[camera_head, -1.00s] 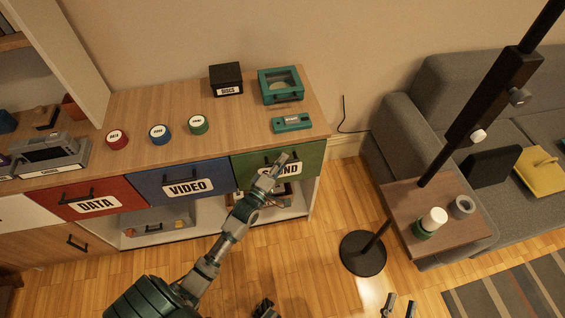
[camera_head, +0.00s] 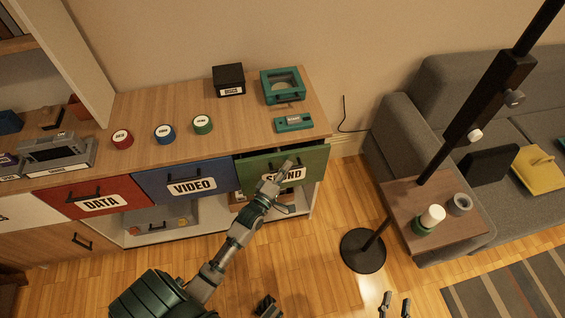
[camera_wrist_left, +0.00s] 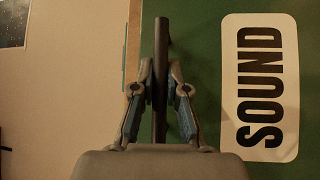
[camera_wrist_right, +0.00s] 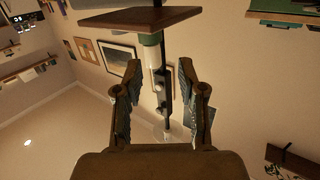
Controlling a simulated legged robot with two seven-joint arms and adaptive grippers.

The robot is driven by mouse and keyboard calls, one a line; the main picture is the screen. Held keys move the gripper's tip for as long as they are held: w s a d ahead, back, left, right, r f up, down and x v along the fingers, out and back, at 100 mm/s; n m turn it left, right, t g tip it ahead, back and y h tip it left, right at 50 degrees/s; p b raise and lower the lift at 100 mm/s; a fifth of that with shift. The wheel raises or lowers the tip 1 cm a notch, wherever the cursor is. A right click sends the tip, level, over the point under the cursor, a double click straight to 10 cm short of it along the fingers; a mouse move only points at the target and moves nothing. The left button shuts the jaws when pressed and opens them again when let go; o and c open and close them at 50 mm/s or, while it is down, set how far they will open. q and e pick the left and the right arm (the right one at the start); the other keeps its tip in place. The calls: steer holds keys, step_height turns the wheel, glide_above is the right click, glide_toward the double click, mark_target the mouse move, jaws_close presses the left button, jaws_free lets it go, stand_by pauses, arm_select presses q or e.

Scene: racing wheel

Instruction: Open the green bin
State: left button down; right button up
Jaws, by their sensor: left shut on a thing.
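The green bin (camera_head: 312,168) is the drawer labelled SOUND at the right end of the wooden cabinet. A dark gap shows along its top edge, so it stands slightly pulled out. Its green front and SOUND label (camera_wrist_left: 260,88) fill the right of the left wrist view. My left gripper (camera_head: 284,170) is at the drawer front. In the left wrist view its fingers are shut on the dark bar handle (camera_wrist_left: 161,35). In the head view the gripper covers the handle and part of the label. My right gripper (camera_head: 395,304) is open and empty, low near the bottom edge, away from the cabinet.
The red DATA bin (camera_head: 95,197) and blue VIDEO bin (camera_head: 188,182) sit left of the green one. Several small items stand on the cabinet top, including a teal box (camera_head: 283,87). A lamp base (camera_head: 362,250) and side table (camera_head: 465,230) stand right.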

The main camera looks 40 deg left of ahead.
arm_select(q)
steer(key=s+d+p, duration=0.7)
steer(key=s+d, duration=0.7)
steer(key=d, duration=0.2)
steer(key=shift+f, duration=0.25)
arm_select(e)
steer(key=s+d+f+g+h, duration=0.2)
steer(key=s+d+f+g, duration=0.1)
steer(key=s+f+g, duration=0.3)
steer(key=s+d+f+g+h, duration=0.2)
steer(key=s+d+f+g, duration=0.2)
steer(key=s, duration=0.7)
steer(key=shift+s+f+g, duration=0.25)
steer(key=shift+f+g, duration=0.95)
steer(key=shift+g, duration=0.8)
arm_select(q)
steer(key=shift+d, duration=0.1)
steer(key=c, duration=1.2)
jaws_free()
steer(key=shift+c, duration=0.2)
steer(key=shift+o, duration=0.3)
steer(key=shift+w, duration=0.15)
arm_select(e)
steer(key=shift+w, duration=0.1)
arm_select(q)
steer(key=shift+r, duration=0.1)
steer(key=s+f, duration=0.1)
steer(key=s, duration=1.1)
steer(key=shift+d+f, duration=0.35)
steer(key=shift+f, duration=0.05)
